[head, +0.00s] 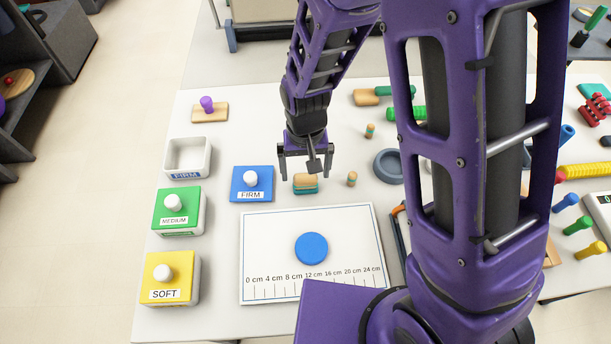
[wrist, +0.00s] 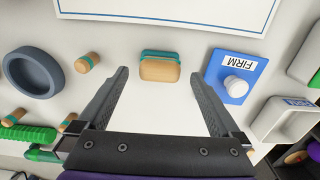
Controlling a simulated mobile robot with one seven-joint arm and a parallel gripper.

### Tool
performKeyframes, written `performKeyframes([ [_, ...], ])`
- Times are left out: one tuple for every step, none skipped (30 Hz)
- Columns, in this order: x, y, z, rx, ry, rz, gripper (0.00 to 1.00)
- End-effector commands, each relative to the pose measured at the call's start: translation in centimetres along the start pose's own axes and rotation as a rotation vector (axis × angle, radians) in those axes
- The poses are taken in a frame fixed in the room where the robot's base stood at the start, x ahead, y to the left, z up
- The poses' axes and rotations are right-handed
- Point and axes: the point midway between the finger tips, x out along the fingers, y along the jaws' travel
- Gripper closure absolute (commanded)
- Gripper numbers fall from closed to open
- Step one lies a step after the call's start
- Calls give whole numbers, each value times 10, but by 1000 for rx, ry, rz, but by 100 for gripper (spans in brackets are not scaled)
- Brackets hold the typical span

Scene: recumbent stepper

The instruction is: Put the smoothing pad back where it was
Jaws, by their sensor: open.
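A small tan block with a teal layer (head: 305,184), which looks like the smoothing pad, lies on the white table above the ruler mat. It also shows in the wrist view (wrist: 160,67), top centre, between and just beyond the fingertips. My gripper (head: 306,176) is open and empty, its fingers pointing down on either side of the block in the head view. In the wrist view the gripper (wrist: 160,75) shows clear gaps between both fingers and the block. A blue disc (head: 311,248) lies on the white ruler mat (head: 262,232).
The blue FIRM lid (head: 251,184) lies beside the open, empty FIRM box (head: 187,157). The green MEDIUM box (head: 178,211) and yellow SOFT box (head: 170,278) are lidded. A small peg (head: 352,178) and grey ring (head: 388,166) stand right of the block.

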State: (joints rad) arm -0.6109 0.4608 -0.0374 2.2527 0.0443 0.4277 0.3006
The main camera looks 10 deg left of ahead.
Motion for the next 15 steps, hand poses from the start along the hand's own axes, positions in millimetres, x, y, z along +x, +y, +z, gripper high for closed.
performKeyframes([
  [-16, 0, -1, 0, 6, -2, 0],
  [-22, 0, -1, 0, 6, -2, 0],
  [-30, 0, -1, -1, 5, -1, 0],
  [-37, 0, -1, 0, 6, -2, 0],
  [-42, 0, -1, 0, 5, -1, 0],
  [-49, 0, -1, 0, 5, -1, 0],
  [-54, 0, -1, 0, 4, -1, 0],
  [-58, 0, -1, 1, 4, -1, 0],
  [-63, 0, -1, 1, 4, -1, 0],
  [-66, 0, -1, 1, 3, -1, 0],
  [-68, 0, -1, 1, 2, -1, 0],
  [-71, 0, -1, 1, 2, -1, 0],
  [-72, 0, 0, 1, 2, 0, 0],
  [-74, 0, 0, 1, 1, 0, 0],
  [-75, 0, 0, 1, 1, 0, 0],
])
